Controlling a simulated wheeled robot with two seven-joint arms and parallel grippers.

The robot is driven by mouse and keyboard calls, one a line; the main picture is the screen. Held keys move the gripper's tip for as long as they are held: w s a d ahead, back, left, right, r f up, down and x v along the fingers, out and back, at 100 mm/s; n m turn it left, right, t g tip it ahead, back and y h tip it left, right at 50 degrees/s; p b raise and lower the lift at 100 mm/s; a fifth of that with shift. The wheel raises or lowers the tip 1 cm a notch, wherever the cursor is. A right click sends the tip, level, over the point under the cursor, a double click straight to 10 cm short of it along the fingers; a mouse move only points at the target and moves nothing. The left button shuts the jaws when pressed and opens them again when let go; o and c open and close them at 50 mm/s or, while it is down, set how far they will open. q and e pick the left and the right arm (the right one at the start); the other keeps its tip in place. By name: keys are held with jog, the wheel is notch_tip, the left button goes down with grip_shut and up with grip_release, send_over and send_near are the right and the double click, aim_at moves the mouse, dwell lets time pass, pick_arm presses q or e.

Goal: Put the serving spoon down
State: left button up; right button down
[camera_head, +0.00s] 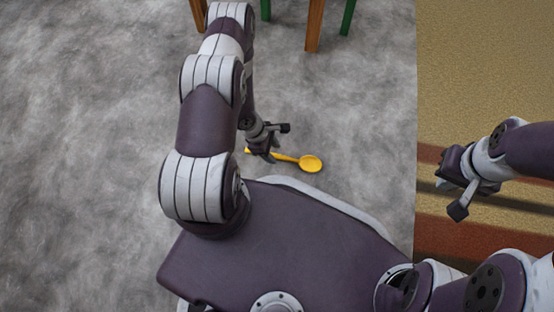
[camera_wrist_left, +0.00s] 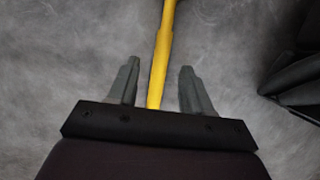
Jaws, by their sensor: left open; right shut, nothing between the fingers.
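The yellow serving spoon (camera_head: 308,163) shows in the head view by my left gripper (camera_head: 263,148), with its bowl toward the right. In the left wrist view its yellow handle (camera_wrist_left: 163,55) runs between the two fingers of my left gripper (camera_wrist_left: 158,88). The fingers stand apart, with a gap on each side of the handle. The spoon appears to lie on the grey floor; I cannot tell exactly how close the fingers are to the floor. My right gripper (camera_head: 450,184) is at the right of the head view, shut and empty.
The grey mottled floor (camera_head: 90,130) is clear to the left. A tan and reddish striped surface (camera_head: 480,70) lies at the right, under my right arm.

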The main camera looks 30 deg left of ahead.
pick_arm(q)
jog(key=shift+x, duration=0.85)
jog(key=shift+r, duration=0.1)
grip_shut()
